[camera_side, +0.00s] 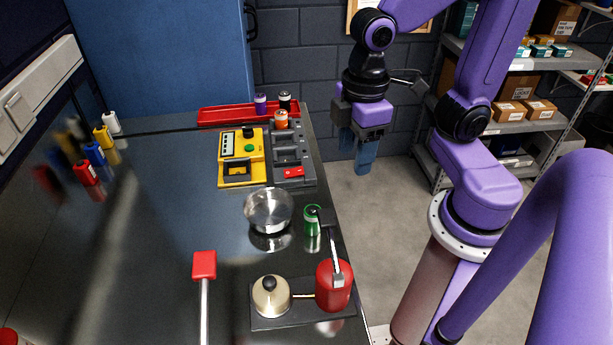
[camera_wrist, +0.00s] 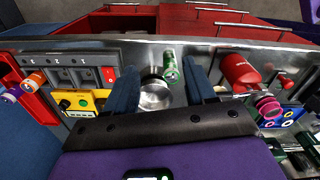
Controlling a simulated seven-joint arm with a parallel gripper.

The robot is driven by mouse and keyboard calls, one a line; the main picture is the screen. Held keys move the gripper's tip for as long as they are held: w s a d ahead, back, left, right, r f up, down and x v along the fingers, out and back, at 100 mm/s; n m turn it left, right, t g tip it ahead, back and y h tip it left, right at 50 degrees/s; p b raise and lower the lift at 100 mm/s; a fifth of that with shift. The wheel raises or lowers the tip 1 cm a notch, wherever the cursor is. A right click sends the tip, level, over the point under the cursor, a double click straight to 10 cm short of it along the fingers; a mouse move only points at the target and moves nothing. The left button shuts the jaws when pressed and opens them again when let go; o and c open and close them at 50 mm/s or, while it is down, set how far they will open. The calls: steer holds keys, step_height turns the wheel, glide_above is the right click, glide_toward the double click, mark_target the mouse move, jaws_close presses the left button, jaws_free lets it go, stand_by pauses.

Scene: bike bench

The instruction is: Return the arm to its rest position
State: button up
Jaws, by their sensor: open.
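My gripper (camera_side: 364,163) hangs at the end of my purple arm, off the right edge of the bench and above the floor. Its blue fingers point down. In the wrist view the two blue fingers (camera_wrist: 160,70) stand apart. Nothing is held between them; a metal bowl (camera_wrist: 155,95) and a green can (camera_wrist: 170,67) show in the gap, farther off on the bench. The bowl (camera_side: 269,211) and the green can (camera_side: 312,220) stand near the bench's right side, well apart from my gripper.
The dark bench (camera_side: 150,230) carries a yellow box (camera_side: 227,174), a grey slotted unit (camera_side: 290,155), a red tray (camera_side: 215,115) and a red canister (camera_side: 334,286). Shelving (camera_side: 520,125) stands behind my arm at right. The floor (camera_side: 375,215) below my gripper is clear.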

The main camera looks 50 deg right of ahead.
steer(key=s+d+f+n, duration=0.1)
steer(key=s+d+f, duration=0.1)
steer(key=s, duration=0.3)
steer(key=shift+s+d, duration=0.25)
steer(key=shift+d, duration=0.1)
stand_by(0.5)
